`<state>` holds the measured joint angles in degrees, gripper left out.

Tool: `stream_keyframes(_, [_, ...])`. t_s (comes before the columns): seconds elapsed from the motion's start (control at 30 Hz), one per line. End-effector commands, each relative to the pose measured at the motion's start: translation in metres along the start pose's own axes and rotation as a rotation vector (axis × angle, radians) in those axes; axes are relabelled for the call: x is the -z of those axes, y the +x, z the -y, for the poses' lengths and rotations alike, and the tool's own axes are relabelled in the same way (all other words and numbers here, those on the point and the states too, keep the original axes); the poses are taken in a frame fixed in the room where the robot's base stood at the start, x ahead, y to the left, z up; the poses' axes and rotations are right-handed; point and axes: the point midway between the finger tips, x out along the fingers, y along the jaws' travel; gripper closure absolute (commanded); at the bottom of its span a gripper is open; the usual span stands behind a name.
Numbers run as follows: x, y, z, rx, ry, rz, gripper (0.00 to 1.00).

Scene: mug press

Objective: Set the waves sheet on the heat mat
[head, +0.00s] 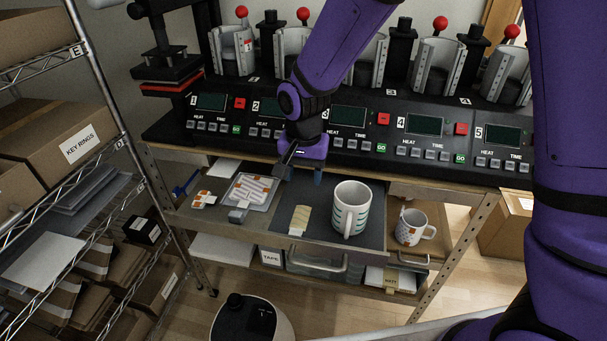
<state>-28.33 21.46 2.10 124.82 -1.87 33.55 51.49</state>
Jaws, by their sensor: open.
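My gripper (302,176) is open and points down over the back of the open drawer, with a finger on either side. Nothing shows between the fingers. A dark grey mat, which looks like the heat mat (338,195), lies in the drawer. A light tray (233,202) to the left of my gripper holds white pieces with orange marks (253,187). I cannot tell whether one is the waves sheet. A small tan piece (300,219) lies in front of my gripper. A white mug with teal bands (351,211) stands upright at the right on the mat.
Behind the drawer stands a long black mug press (350,140) with numbered panels. A small orange and white item (204,199) lies at left. A wire shelf with boxes (75,144) fills the left side.

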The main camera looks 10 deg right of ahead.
Motion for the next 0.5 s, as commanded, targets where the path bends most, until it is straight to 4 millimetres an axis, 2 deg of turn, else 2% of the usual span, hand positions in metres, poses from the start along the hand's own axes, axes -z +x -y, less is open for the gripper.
stream_keyframes(0.5, [0.0, -0.094, 0.0, 0.004, 0.001, -0.003, 0.44])
